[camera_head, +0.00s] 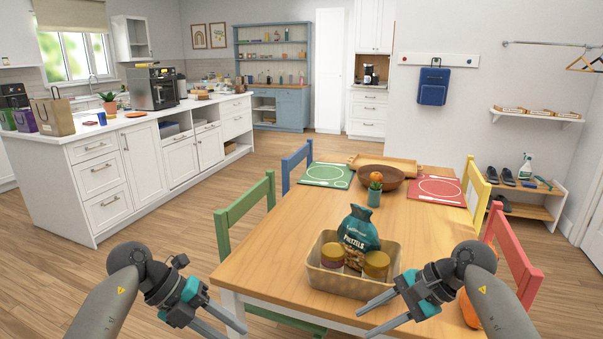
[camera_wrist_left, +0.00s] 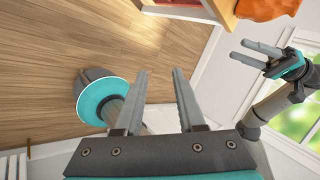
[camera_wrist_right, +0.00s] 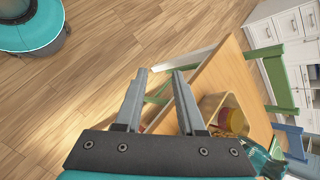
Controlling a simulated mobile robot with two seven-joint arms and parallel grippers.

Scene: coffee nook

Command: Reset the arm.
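My left gripper (camera_head: 232,322) is at the lower left of the head view, beside the near end of the table, with its fingers apart. The left wrist view shows the same open fingers (camera_wrist_left: 160,75) with nothing between them. My right gripper (camera_head: 364,321) is at the lower right, close to the near edge of the table and the tan bin. In the right wrist view its fingers (camera_wrist_right: 160,75) are apart and empty. Part of my right arm covers the table's near right corner.
On the wooden table (camera_head: 290,240) a tan bin (camera_head: 335,285) holds a teal pretzel bag (camera_head: 358,230), jars and cookies. Green (camera_head: 235,215), blue, yellow and red (camera_head: 510,250) chairs surround it. A white counter (camera_head: 110,190) stands at left. Floor (camera_head: 170,240) between is open.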

